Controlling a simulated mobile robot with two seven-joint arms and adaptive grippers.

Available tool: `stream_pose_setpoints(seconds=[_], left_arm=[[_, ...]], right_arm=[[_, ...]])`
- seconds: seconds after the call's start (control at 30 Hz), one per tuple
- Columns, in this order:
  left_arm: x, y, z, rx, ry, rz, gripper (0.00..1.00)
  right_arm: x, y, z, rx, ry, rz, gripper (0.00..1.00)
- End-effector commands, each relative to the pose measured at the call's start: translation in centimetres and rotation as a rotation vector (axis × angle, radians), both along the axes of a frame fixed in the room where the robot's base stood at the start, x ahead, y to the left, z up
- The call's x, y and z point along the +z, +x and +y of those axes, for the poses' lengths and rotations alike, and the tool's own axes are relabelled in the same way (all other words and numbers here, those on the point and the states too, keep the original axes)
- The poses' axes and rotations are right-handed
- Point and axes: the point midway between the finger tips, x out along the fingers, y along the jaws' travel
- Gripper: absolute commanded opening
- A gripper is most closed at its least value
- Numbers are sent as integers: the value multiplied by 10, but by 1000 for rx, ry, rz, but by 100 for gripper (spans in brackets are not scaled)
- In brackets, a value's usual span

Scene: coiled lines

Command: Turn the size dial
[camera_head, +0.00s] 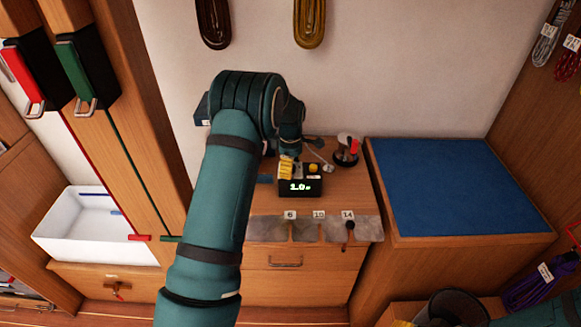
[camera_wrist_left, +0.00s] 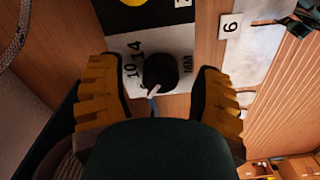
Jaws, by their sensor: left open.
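The size dial (camera_wrist_left: 160,72) is a round black knob with a pale pointer, on a light plate marked 10, 14 and MM. The pointer faces the lower left of the wrist view. My left gripper (camera_wrist_left: 160,95) is open, with its yellow ribbed fingers on either side of the dial; whether they touch it is unclear. In the head view my left gripper (camera_head: 287,168) is over the black device (camera_head: 300,187), whose display reads 1.0, and the dial is hidden there.
A yellow button (camera_head: 313,168) sits on the device. A red and black tool (camera_head: 346,152) stands to its right. Grey plates labelled 6, 10 and 14 (camera_head: 352,229) line the counter's front. A blue mat (camera_head: 450,187) lies right; a white tray (camera_head: 85,242) stands left.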

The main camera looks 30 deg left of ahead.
Motion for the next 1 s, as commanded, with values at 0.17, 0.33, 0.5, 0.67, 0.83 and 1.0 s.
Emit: stream_pose_setpoints(seconds=[0.17,0.33,0.5,0.67,0.83,1.0], left_arm=[[-3,0,0,0,0,0,66],[-3,0,0,0,0,0,68],[-3,0,0,0,0,0,8],[-3,0,0,-1,0,0,0],[-3,0,0,-19,0,0,0],[-3,0,0,-82,-1,0,0]], right_arm=[[0,0,0,0,0,0,55],[0,0,0,0,0,0,55],[0,0,0,0,0,0,55],[0,0,0,0,0,0,55],[0,0,0,0,0,0,55],[-1,0,0,0,0,0,55]])
